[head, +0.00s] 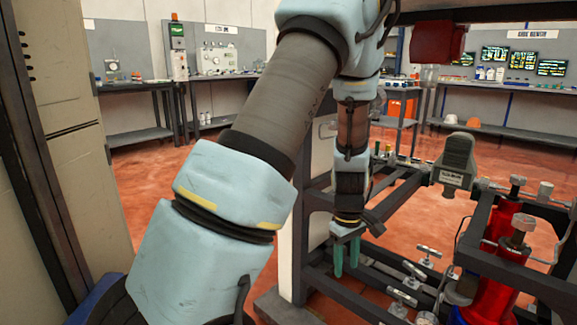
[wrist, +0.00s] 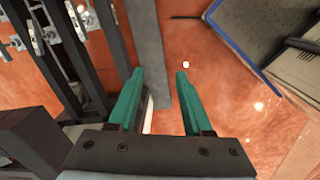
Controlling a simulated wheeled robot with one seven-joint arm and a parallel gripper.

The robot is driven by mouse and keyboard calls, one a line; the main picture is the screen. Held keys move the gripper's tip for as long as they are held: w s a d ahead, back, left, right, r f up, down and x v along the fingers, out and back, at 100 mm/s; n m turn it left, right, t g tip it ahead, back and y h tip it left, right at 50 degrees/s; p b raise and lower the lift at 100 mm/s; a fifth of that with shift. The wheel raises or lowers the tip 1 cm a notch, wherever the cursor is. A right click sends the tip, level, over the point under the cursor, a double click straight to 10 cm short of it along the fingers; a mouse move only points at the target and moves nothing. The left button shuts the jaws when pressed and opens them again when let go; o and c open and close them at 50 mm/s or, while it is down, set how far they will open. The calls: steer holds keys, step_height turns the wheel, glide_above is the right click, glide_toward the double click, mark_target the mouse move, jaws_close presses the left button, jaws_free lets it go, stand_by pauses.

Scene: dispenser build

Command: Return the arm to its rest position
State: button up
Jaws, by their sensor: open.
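My arm reaches up and across the middle of the head view, then bends down at the elbow. My gripper (head: 346,262) hangs at its end with two green fingers pointing down, beside the dark frame of the dispenser build (head: 310,240). In the wrist view my gripper (wrist: 159,74) shows its fingers apart with nothing between them. A grey beam (wrist: 148,50) and red floor lie beyond the fingertips.
Valves with metal handles (head: 406,297) and a red cylinder (head: 497,265) are at the right of the build. A tall cabinet (head: 60,75) stands close on the left. Workbenches (head: 140,88) line the back wall. Red floor (head: 150,185) is open between.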

steer(key=s+a+r+m+t, duration=0.1)
steer(key=s+a+r+m, duration=0.25)
steer(key=a+r, duration=0.45)
steer(key=s+a+r+m+t, duration=0.1)
steer(key=s+a+r+m, duration=0.25)
steer(key=a, duration=0.85)
step_height(320, 180, up, 26)
steer(key=p, duration=2.5)
steer(key=shift+w+a+m, duration=0.25)
steer(key=shift+a+m, duration=0.05)
steer(key=shift+a, duration=0.05)
